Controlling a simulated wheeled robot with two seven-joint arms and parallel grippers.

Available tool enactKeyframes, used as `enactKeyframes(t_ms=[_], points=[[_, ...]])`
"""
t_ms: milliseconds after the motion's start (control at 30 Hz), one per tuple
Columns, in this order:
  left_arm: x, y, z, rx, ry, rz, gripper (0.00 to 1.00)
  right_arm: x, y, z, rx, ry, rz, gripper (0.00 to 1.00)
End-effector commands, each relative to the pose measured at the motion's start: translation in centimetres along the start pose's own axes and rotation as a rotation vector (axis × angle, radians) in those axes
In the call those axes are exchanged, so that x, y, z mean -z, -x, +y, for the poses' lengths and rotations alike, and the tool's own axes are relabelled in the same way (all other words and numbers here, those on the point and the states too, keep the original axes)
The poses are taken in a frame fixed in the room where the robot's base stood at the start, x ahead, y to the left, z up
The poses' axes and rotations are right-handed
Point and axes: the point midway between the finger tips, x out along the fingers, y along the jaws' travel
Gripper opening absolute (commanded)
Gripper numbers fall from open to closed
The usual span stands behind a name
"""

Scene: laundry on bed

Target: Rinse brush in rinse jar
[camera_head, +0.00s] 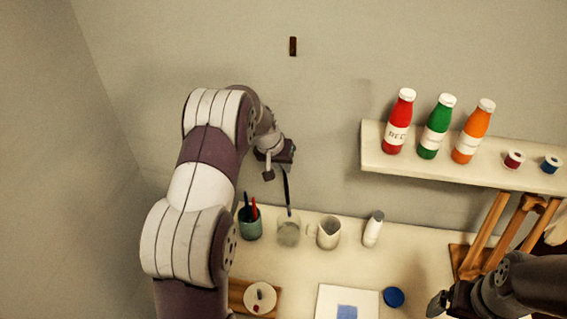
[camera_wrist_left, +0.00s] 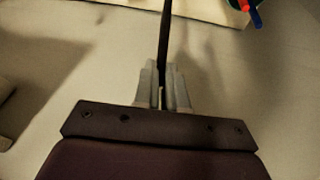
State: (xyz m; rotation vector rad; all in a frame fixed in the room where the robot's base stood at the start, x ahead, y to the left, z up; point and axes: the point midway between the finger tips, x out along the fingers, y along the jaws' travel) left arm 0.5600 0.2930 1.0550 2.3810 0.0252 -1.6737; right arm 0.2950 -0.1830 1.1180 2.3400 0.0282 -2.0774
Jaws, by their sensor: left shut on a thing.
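My left gripper (camera_head: 283,169) is shut on a thin dark brush (camera_head: 287,190), held nearly upright with its lower end down. The brush also shows in the left wrist view (camera_wrist_left: 165,35), between the fingers (camera_wrist_left: 164,88). The clear rinse jar (camera_head: 288,235) stands on the table directly under the brush in the head view. The brush's lower end meets the jar's mouth in the picture; I cannot tell whether it is inside or just above. My right gripper (camera_head: 440,303) is at the lower right, away from the jar; its jaws are unclear.
A green cup (camera_head: 250,227) with a blue and a red stick stands left of the jar. A white pitcher (camera_head: 328,233) and a white bottle (camera_head: 373,229) stand to its right. A wall shelf (camera_head: 420,170) with bottles and a wooden easel (camera_head: 484,240) are at the right.

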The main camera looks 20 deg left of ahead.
Motion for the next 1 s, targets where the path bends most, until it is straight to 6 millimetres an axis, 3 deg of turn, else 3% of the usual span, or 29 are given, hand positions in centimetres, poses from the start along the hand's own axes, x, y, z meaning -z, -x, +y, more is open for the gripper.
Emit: enactKeyframes(t_ms=[200, 600, 1000], points=[[-1.2, -3.5, -0.7, 0.0, 0.001, 0.0, 0.0, -0.3, -2.8, 0.0, 0.0, 0.0, 0.0, 0.95], [-2.9, -8.5, -1.6, 0.0, 0.001, 0.0, 0.0, -0.9, -7.7, 0.0, 0.0, 0.0, 0.0, 0.95], [-3.2, -9.2, -1.7, 0.0, 0.001, 0.0, 0.0, -1.0, -8.3, 0.0, 0.0, 0.0, 0.0, 0.95]])
